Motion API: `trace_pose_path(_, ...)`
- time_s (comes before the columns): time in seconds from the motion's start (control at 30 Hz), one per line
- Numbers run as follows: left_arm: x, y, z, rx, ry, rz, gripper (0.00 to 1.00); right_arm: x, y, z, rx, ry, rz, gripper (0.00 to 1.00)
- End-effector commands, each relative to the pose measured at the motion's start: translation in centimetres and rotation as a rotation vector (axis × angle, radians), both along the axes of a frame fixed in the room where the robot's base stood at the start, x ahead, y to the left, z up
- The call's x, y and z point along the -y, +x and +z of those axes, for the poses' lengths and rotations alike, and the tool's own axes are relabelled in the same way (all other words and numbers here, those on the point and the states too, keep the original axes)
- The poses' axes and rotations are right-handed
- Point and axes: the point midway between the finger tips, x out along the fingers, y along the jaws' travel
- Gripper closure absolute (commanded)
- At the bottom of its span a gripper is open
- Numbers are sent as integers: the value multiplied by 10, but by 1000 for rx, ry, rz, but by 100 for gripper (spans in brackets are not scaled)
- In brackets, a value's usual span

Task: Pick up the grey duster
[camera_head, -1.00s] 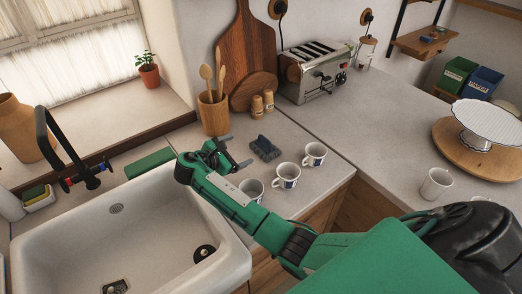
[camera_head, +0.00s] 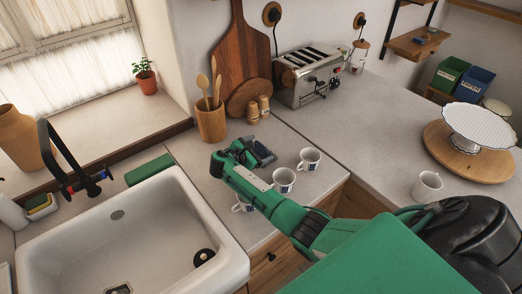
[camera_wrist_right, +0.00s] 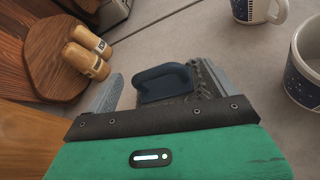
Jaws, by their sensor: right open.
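The duster (camera_head: 266,155) is a small brush with a dark blue handle and a grey bristly base. It lies on the counter behind the white mugs, partly hidden by my right gripper in the head view. In the right wrist view the duster (camera_wrist_right: 165,83) shows its handle between the two grey fingers. My right gripper (camera_head: 256,152) is open and low over the duster, with one finger on each side of the handle; the right finger overlaps the bristly base. I cannot tell whether either finger touches it. My left gripper is not in view.
Several mugs, one a blue-patterned mug (camera_head: 284,180), stand close in front of the duster. Two wooden shakers (camera_wrist_right: 88,52) and a utensil pot (camera_head: 211,122) stand behind and left. A toaster (camera_head: 308,75) is at the back; the sink (camera_head: 240,262) is left.

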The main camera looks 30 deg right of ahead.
Motion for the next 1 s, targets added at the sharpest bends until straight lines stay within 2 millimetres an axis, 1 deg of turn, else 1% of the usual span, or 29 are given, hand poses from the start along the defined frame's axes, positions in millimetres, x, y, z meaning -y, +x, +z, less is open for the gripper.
trace_pose_path(0.03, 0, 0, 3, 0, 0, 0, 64, 4, 2, 0, 0, 0, 0, 11)
trace_pose_path(0.13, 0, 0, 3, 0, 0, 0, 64, 9, 3, -4, 0, 1, 0, 11)
trace_pose_path(0.37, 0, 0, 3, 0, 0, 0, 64, 9, 3, -5, 1, 1, 1, 11)
trace_pose_path(0.4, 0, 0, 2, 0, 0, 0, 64, 9, 3, -5, 1, 1, 1, 19)
trace_pose_path(0.47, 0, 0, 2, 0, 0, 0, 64, 9, 3, -5, 0, 1, 1, 31)
trace_pose_path(0.5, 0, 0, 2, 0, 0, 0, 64, 9, 3, -5, 0, 1, 1, 39)
trace_pose_path(0.57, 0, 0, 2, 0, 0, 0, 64, 9, 3, -5, 0, 1, 0, 51)
trace_pose_path(0.87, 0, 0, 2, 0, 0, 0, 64, 10, 3, -4, 0, 1, 0, 51)
trace_pose_path(1.0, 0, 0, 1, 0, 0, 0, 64, 9, 3, 2, 2, 1, 1, 51)
